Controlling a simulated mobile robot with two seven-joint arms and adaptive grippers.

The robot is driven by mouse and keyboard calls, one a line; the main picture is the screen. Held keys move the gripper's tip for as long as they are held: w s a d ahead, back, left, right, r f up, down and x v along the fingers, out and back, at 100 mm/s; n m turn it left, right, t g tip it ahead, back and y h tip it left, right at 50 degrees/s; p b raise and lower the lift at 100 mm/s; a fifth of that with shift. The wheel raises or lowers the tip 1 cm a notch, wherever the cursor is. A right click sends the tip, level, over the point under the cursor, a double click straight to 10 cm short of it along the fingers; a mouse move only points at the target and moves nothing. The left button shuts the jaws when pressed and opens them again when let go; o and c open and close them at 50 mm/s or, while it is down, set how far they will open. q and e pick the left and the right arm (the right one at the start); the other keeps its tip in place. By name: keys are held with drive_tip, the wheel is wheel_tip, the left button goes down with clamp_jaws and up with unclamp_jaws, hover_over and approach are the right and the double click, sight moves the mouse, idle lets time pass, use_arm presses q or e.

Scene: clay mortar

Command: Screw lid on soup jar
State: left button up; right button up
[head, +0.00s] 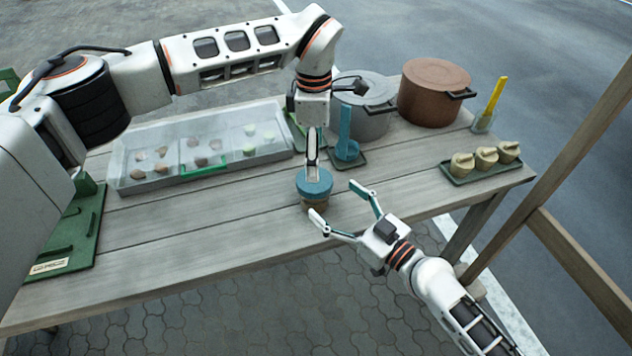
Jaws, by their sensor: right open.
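The soup jar (313,205) is a small tan-brown jar near the middle of the table, with only a strip of its side showing. A blue round lid (317,190) is over its top; I cannot tell whether it is seated or threaded. My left gripper (312,172) points straight down with its tips at the lid. Its fingers show edge-on, so whether they grip the lid is hidden. My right gripper (337,204) is open and empty, just right of and in front of the jar, fingers pointing towards it.
A clear-covered tray of food (150,186) lies left. A grey pot (372,125) and brown pot (432,95) stand behind.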

sight(314, 183)
use_arm(q)
drive_tip(key=shift+w, duration=0.1)
use_arm(e)
drive_tip(key=shift+s, duration=0.1)
use_arm(q)
drive_tip(key=shift+s, duration=0.2)
drive_tip(key=shift+w, duration=0.1)
use_arm(e)
drive_tip(key=shift+x, duration=3.95)
